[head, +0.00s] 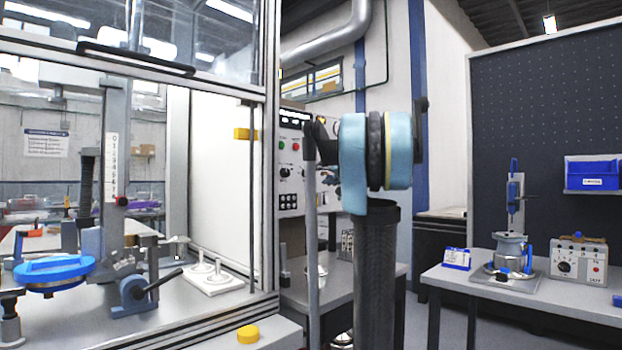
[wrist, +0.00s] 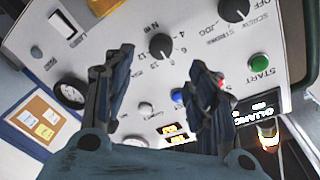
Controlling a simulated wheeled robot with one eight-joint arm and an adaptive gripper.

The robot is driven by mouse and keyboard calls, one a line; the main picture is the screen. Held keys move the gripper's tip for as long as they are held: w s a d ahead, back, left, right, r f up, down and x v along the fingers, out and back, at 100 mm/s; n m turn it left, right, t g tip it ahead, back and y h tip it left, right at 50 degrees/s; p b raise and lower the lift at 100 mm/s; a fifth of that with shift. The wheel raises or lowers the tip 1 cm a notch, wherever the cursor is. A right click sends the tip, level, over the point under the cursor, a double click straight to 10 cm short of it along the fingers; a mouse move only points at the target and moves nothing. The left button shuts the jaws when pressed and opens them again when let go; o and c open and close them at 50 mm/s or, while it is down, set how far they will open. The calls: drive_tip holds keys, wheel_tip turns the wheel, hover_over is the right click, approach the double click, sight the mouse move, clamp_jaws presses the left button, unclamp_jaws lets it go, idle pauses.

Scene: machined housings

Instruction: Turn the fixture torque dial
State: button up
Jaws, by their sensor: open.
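In the wrist view, a black dial (wrist: 161,47) with a white pointer mark sits on a pale control panel (wrist: 195,25). Numbers and an N·m label are printed around it, turned over in this view. It looks like the torque dial. My gripper (wrist: 162,60) is open, with one dark finger on each side of the dial in the picture. Nothing is between the fingers. I cannot tell the gap to the panel, and no contact shows. In the head view the panel (head: 290,172) is partly hidden behind my arm, and the gripper is not clearly seen.
Another black knob (wrist: 235,8), a green START button (wrist: 259,63), a blue button (wrist: 178,96) and a round gauge (wrist: 71,93) are near the dial. A framed glass enclosure (head: 180,68) stands left; a table (head: 530,296) with a control box (head: 579,262) stands right.

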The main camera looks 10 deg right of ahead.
sight(309, 173)
drive_tip(key=x, duration=0.9)
drive_tip(key=shift+a, duration=0.1)
drive_tip(key=shift+c, duration=0.6)
drive_tip(key=c, duration=1)
